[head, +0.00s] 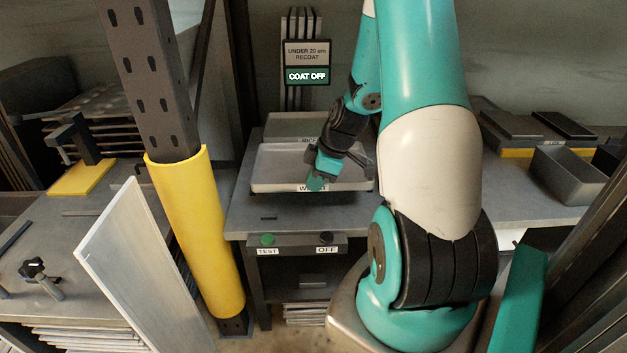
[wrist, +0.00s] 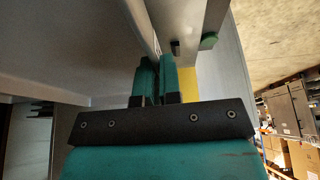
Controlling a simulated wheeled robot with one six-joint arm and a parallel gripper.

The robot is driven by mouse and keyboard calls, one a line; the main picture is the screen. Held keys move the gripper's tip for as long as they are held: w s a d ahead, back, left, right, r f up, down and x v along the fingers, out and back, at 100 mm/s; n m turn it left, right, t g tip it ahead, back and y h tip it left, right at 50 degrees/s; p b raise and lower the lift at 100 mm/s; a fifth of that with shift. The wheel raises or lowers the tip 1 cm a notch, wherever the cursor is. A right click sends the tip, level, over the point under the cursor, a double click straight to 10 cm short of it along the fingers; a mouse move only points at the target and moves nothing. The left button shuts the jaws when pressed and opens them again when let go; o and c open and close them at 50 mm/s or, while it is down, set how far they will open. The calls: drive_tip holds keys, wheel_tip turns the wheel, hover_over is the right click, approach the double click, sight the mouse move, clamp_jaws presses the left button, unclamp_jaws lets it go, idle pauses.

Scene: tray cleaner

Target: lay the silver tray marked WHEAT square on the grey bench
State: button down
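The silver tray (head: 275,176) is in the middle of the head view, over the grey bench (head: 245,214). Its front label is partly covered by my gripper; only a first "W" shows clearly. My gripper (head: 316,184) is at the middle of the tray's front wall. In the wrist view, my gripper's two teal fingers (wrist: 158,75) are close together with the thin tray wall (wrist: 142,25) running in between them, so it looks shut on that wall. I cannot tell whether the tray's underside touches the bench.
A second tray (head: 290,124), its label partly hidden, stands behind. A panel with a green TEST button (head: 267,239) and an OFF button (head: 326,238) is on the bench front. A yellow-sleeved post (head: 200,235) stands left. A grey bin (head: 570,175) is right.

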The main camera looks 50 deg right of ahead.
drive_tip(key=shift+f+b, duration=2.2)
drive_tip(key=shift+f, duration=0.95)
drive_tip(key=c, duration=1.2)
unclamp_jaws()
drive_tip(key=p+v, duration=0.4)
drive_tip(key=v, duration=1.3)
drive_tip(key=shift+d+r, duration=0.1)
drive_tip(key=shift+r, duration=0.15)
